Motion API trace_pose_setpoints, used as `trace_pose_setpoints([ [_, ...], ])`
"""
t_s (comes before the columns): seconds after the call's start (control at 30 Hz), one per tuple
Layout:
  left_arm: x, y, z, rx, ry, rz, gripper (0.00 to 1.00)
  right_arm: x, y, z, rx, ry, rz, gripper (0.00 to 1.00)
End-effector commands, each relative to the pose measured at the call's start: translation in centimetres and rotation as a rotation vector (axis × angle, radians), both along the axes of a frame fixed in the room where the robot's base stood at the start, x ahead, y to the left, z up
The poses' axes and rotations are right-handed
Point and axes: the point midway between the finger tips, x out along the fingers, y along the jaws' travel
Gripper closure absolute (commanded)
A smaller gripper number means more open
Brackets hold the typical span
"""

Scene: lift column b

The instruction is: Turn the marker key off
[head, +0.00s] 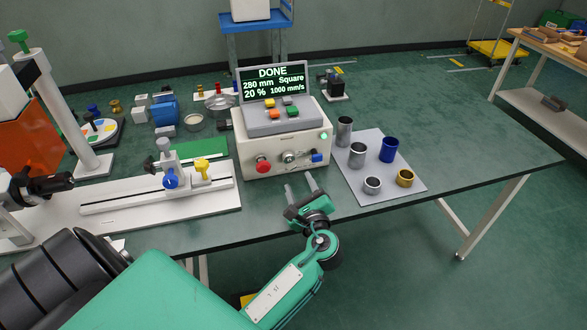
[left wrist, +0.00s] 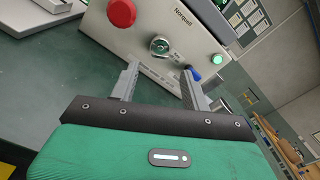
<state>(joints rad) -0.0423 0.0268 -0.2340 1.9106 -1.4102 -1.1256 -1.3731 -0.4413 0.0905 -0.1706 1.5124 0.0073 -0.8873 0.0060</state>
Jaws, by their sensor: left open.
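The marker controller is a cream box (head: 260,155) on the green table. Its front has a red stop button (head: 263,166), a silver round key switch (head: 289,157), a blue piece (head: 317,157) and a lit green lamp (head: 324,135). The key switch (left wrist: 160,46) shows larger in the left wrist view, with its bow tilted; its exact setting is too small to read. My left gripper (head: 298,180) is open and empty in front of the box, below and apart from the key switch. Its fingers (left wrist: 160,69) point at the front panel. My right gripper is not seen.
The display (head: 272,83) reads DONE, 280 mm Square, 20 %. A grey mat (head: 400,182) with several metal cups lies right of the box. A white slide rail (head: 130,205) with blue and yellow knobs stands left.

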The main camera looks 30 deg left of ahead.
Motion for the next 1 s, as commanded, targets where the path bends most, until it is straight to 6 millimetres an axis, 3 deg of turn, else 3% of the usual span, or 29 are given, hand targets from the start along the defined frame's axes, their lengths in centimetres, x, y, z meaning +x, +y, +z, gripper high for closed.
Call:
trace_pose_setpoints([
  [0.3, 3.5, 4.1, 0.0, 0.001, 0.000, -0.001, 0.53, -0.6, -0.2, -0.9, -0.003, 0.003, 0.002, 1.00],
  [0.73, 4.2, 5.0, 0.0, -0.001, 0.001, 0.000, 0.53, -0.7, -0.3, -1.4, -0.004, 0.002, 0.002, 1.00],
  [0.77, 4.2, 5.0, 0.0, -0.001, 0.001, 0.000, 0.55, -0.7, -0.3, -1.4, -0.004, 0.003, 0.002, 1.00],
  [0.9, 4.2, 5.0, 0.0, -0.001, 0.001, 0.000, 0.82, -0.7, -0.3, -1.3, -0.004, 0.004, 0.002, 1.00],
  [1.0, 4.2, 5.0, 0.0, -0.001, 0.001, 0.000, 0.97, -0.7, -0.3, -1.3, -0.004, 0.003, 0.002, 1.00],
])
